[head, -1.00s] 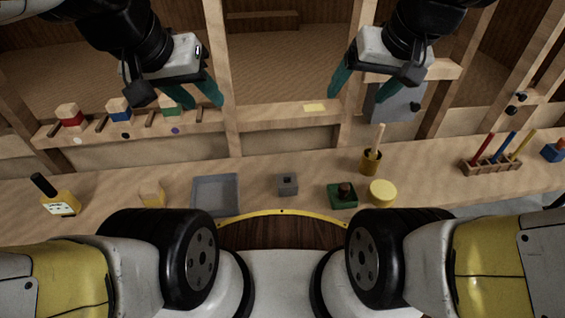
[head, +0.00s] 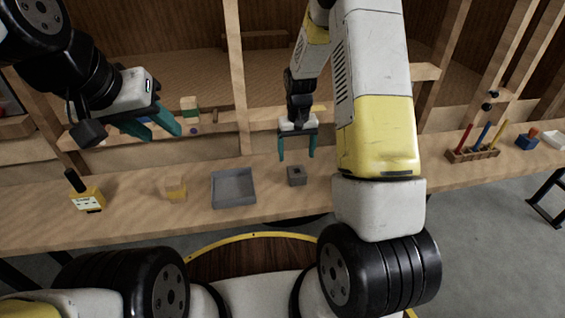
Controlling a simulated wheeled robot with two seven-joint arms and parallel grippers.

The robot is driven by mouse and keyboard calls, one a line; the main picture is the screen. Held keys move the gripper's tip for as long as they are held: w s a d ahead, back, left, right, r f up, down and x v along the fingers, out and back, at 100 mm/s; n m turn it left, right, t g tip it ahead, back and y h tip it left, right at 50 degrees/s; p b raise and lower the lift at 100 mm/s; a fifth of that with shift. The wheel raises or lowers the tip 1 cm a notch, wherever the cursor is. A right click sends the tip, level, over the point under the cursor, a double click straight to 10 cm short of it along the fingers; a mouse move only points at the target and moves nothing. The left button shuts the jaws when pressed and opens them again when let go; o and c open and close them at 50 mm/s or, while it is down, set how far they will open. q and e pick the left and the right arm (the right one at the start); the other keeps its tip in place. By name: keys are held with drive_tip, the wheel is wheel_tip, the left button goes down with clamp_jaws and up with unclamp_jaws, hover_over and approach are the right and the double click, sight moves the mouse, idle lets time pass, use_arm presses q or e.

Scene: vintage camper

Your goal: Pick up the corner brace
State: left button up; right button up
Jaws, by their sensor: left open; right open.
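A small grey block with a dark square recess (head: 297,176) sits on the wooden bench, right of the grey tray; it looks like the corner brace, though its shape is too small to be certain. My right gripper (head: 297,157) reaches out over the bench, open with teal fingers pointing down. Its fingertips are just above the grey block in the picture, with no visible contact. My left gripper (head: 165,135) is open and empty at upper left, well away from the block.
A shallow grey tray (head: 233,202) stands close left of the block. A rack with coloured sticks (head: 472,155) stands right. My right arm hides part of the bench.

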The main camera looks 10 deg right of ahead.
sight(297, 171)
drive_tip(key=f, duration=0.8)
drive_tip(key=shift+s+d+f, duration=0.15)
drive_tip(key=shift+s+d, duration=0.05)
drive_tip(key=shift+s, duration=0.1)
drive_tip(key=c, duration=1.7)
